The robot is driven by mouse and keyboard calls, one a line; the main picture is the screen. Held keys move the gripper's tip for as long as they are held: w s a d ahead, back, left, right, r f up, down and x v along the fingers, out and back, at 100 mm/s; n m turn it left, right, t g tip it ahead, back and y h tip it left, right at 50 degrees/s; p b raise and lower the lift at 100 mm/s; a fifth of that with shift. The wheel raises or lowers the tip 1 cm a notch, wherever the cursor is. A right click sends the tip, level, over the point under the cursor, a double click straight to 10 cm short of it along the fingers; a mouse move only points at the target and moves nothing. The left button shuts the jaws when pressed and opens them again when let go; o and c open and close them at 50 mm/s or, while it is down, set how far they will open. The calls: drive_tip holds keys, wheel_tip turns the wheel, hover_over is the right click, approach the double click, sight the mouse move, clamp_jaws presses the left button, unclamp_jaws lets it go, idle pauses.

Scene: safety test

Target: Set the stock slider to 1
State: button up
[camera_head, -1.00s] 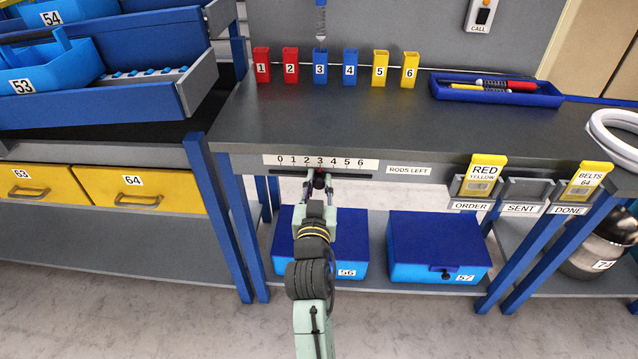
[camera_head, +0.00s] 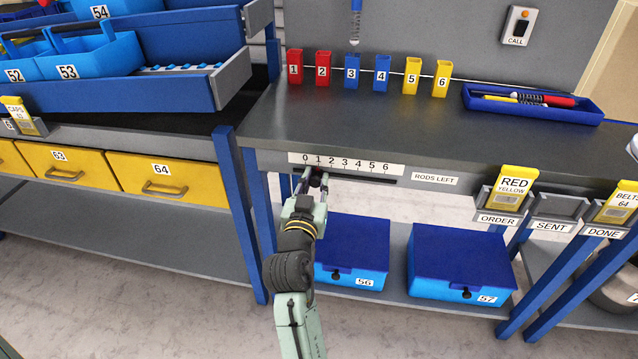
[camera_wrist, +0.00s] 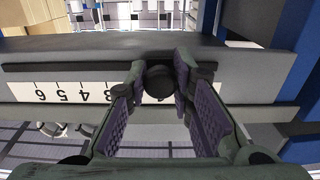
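The stock slider is a black knob (camera_head: 315,181) in a dark slot under a white number strip (camera_head: 346,164) marked 0 to 6 on the bench front. In the head view the knob stands below the 1. My gripper (camera_head: 311,178) has its fingers on both sides of the knob. In the wrist view the round knob (camera_wrist: 160,80) sits between the two fingertips, close against both. The strip (camera_wrist: 70,92) appears upside down there, with 6 to 3 readable and the lower numbers covered by the fingers and knob.
A "RODS LEFT" label (camera_head: 434,179) is right of the strip. Numbered red, blue and yellow cups stand on the bench top (camera_head: 380,120). Blue boxes 56 (camera_head: 352,250) and 57 (camera_head: 460,265) sit on the shelf below. A blue bench leg (camera_head: 243,215) is left of my arm.

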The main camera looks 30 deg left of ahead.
drive_tip(key=o, duration=0.4)
drive_tip(key=shift+o, duration=0.2)
drive_tip(key=v, duration=0.7)
drive_tip(key=shift+s, duration=0.25)
drive_tip(key=shift+d, duration=0.1)
